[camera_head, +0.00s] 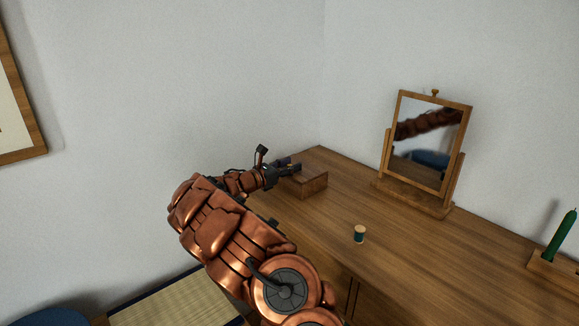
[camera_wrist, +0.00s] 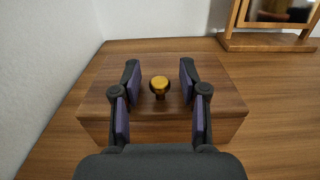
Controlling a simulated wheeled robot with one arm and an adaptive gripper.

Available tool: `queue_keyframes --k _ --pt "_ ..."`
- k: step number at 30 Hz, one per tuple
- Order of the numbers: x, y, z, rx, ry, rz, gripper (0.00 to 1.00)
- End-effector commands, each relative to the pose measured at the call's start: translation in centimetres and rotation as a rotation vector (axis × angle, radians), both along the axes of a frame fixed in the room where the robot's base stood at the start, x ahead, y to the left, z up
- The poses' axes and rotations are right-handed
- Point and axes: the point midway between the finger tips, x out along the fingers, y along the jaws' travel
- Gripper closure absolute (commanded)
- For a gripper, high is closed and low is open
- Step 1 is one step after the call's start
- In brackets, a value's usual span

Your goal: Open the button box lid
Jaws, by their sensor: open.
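The button box (camera_head: 313,186) is a small brown wooden box at the back left of the wooden dresser top, near the wall. My gripper (camera_wrist: 158,75) is open, with one finger on each side of the knob and a gap on both sides. In the head view my gripper (camera_head: 293,166) is over the box and hides part of it and the knob.
A tilting mirror (camera_head: 428,142) on a wooden stand is right of the box. A thread spool (camera_head: 359,234) stands nearer the front edge. A green candle (camera_head: 562,236) in a wooden holder is at the far right. The wall is close on the left.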

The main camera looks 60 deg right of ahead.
Motion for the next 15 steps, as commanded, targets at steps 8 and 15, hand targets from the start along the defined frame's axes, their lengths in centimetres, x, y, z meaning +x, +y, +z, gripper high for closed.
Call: queue_keyframes --k 8,15 --pt "0.03 0.03 -0.01 0.000 0.000 0.001 0.75" --pt "0.04 0.04 -0.02 0.000 0.000 0.001 1.00"
